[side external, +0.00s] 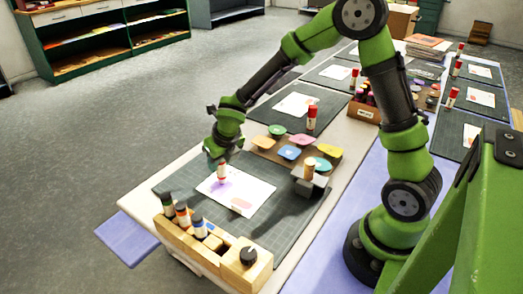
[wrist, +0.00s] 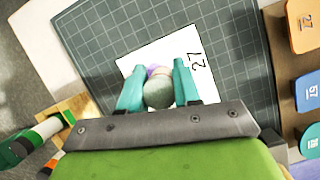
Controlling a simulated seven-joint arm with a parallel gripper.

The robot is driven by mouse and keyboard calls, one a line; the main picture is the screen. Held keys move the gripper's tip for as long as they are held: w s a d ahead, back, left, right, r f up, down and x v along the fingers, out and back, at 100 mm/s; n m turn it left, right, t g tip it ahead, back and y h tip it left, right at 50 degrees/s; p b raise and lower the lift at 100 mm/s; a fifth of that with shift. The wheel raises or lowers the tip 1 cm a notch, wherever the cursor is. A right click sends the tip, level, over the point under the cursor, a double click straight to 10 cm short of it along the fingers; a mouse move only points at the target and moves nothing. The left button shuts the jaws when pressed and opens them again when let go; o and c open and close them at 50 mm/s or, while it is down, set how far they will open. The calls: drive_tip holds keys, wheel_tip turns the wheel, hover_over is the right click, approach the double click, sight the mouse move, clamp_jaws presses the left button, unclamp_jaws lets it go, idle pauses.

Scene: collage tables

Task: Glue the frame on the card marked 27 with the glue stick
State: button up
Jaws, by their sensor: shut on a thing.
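The white card marked 27 (wrist: 186,48) lies on the dark cutting mat (wrist: 95,35); the card also shows in the side view (side external: 262,193). In the side view it bears a purple patch and a pinkish patch. My gripper (wrist: 158,88) is shut on a glue stick, whose rounded grey-green end (wrist: 158,95) shows between the teal fingers. The fingers hide part of the card.
A wooden holder (side external: 226,262) with several bottles and a black knob stands at the mat's near edge. Coloured numbered pieces (side external: 289,152) lie on a brown board behind. A block-like object (side external: 309,184) stands right of the card. Another red glue stick (side external: 311,118) stands farther back.

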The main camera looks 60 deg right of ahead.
drive_tip(key=shift+d, duration=1.45)
drive_tip(key=shift+w+a, duration=0.1)
drive_tip(key=shift+w, duration=1)
drive_tip(key=shift+a+f, duration=0.1)
drive_tip(key=shift+a, duration=0.75)
drive_tip(key=shift+s+a, duration=0.15)
drive_tip(key=shift+a, duration=1.4)
drive_tip(key=shift+a, duration=0.2)
drive_tip(key=shift+a, duration=0.6)
